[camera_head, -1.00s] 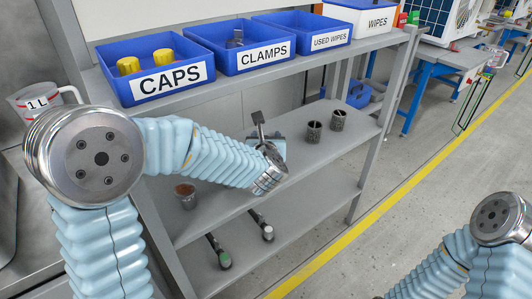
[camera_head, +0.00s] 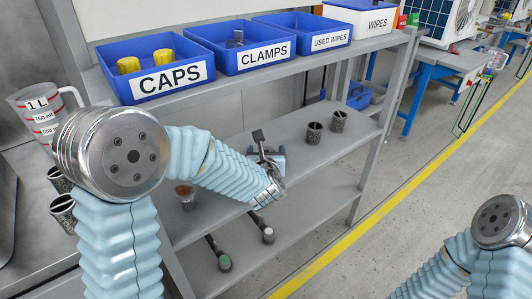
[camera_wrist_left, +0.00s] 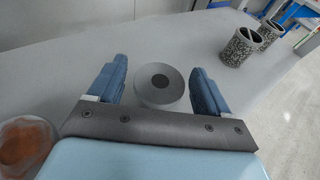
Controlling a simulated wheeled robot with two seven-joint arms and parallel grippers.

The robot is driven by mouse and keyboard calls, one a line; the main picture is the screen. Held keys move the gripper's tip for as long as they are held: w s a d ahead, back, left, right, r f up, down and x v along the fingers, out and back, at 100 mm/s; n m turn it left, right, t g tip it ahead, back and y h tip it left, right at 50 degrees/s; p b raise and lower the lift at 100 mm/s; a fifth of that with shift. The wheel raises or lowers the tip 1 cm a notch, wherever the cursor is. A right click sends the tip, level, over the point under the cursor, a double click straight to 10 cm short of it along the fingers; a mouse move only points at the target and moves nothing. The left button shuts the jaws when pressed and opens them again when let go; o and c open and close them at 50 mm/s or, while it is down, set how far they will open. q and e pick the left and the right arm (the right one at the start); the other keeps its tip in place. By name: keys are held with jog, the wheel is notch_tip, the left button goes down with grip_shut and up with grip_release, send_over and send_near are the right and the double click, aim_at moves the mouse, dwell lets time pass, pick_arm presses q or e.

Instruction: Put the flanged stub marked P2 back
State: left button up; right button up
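My left gripper (camera_head: 270,155) is low over the middle shelf. In the left wrist view its blue fingers (camera_wrist_left: 158,66) are apart. Between them is a round grey flanged piece (camera_wrist_left: 160,97) with a dark centre, seen end-on. A narrow gap shows on each side of it, and I cannot tell its height relative to the fingertips. No P2 mark is readable on it. In the head view the gripper and arm hide this piece. My right arm shows at the lower right, but its gripper is out of view.
Two dark speckled cups (camera_head: 314,133) stand farther right on the middle shelf (camera_head: 345,148). A cup with brown contents (camera_head: 187,199) stands at the left. Blue bins, including CAPS (camera_head: 157,92), line the top shelf.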

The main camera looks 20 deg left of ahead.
pick_arm(q)
jog(key=shift+r+p, duration=0.25)
jog(key=shift+p, duration=0.1)
jog(key=b+v, duration=0.1)
jog(key=v, duration=1.1)
jog(key=shift+f, duration=0.1)
